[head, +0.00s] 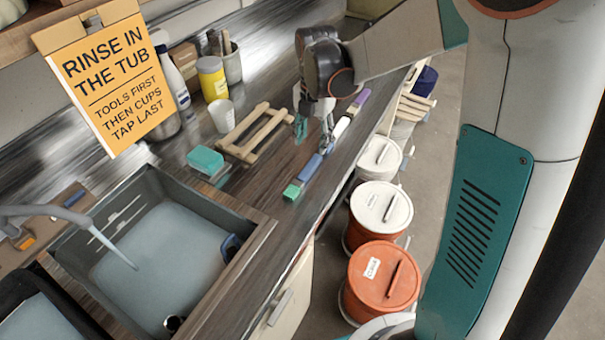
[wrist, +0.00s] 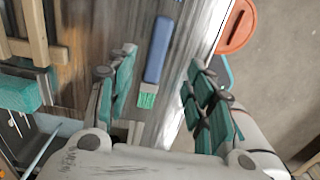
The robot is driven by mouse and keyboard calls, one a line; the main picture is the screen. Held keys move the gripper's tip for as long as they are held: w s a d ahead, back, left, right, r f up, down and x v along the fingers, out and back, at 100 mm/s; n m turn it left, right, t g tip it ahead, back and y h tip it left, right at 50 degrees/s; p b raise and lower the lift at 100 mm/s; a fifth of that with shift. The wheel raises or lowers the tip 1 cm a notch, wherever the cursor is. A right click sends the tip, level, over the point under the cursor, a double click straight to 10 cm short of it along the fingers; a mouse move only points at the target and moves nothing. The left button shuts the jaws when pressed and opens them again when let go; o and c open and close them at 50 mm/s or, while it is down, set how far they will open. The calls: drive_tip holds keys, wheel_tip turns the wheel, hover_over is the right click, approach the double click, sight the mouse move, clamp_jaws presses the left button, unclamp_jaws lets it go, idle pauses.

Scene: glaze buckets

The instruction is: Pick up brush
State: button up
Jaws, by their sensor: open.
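The brush has a blue handle (head: 310,168) and green bristles (head: 292,192). It lies flat on the dark wood counter near the front edge in the head view. In the wrist view the brush (wrist: 157,50) lies between my fingers' lines, bristles toward the wrist. My gripper (head: 314,132) is open and empty above the counter, a little beyond the brush in the head view. Its teal fingers stand either side of the bristles in the wrist view (wrist: 165,92). The gap in height between fingers and brush is hard to tell.
A white and purple tool (head: 362,98) lies farther along the counter edge. A wooden rack (head: 268,134), teal sponge (head: 205,160) and white cup (head: 222,115) stand to the left. The water-filled sink (head: 245,236) is nearer. Lidded buckets (head: 382,275) stand on the floor beside the counter.

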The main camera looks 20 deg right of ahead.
sight(311, 164)
wheel_tip(311, 164, down, 10)
drive_tip(key=b, duration=0.3)
drive_tip(key=shift+w, duration=0.15)
drive_tip(key=shift+r, duration=0.15)
drive_tip(key=shift+c, duration=0.3)
drive_tip(key=c, duration=1.1)
